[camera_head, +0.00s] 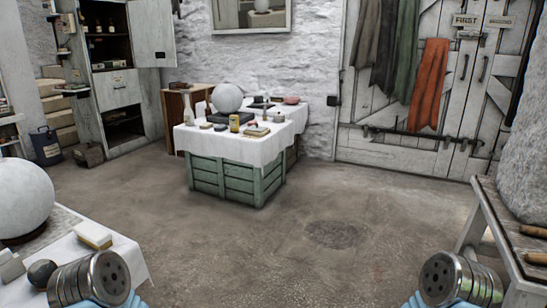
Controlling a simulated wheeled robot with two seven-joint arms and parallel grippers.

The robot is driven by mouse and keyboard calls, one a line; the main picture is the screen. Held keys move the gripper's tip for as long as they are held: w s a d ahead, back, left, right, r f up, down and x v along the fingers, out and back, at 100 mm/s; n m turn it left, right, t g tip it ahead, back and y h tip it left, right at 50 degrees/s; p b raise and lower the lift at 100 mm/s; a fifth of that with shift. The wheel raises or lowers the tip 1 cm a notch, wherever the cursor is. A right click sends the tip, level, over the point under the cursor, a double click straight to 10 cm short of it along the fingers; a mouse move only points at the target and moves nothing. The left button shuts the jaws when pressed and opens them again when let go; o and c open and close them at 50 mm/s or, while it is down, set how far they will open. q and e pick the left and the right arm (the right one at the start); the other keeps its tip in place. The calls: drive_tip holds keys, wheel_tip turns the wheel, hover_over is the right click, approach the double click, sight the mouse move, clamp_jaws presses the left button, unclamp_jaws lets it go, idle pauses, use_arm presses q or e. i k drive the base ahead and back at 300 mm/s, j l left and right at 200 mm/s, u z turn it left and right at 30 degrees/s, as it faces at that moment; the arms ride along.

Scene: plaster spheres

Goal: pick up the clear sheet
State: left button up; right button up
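I cannot make out a clear sheet anywhere in the head view. A crate table (235,181) stands in the middle distance under a white cloth (233,146). A white plaster sphere (227,98) sits on its top among small items. Grey round parts of my own two arms show at the bottom left and bottom right. No gripper fingers show on either side, so both grippers are out of view.
A near table (122,262) at left holds a large white sphere (20,198), a sponge-like block (93,235) and a dark ball (41,272). A wooden bench (508,225) stands at right. An open cabinet (113,75) is at back left. The middle floor is clear.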

sight(255, 128)
drive_tip(key=i+z, duration=0.25)
drive_tip(key=i, duration=2.15)
drive_tip(key=i+l, duration=0.05)
drive_tip(key=l, duration=0.05)
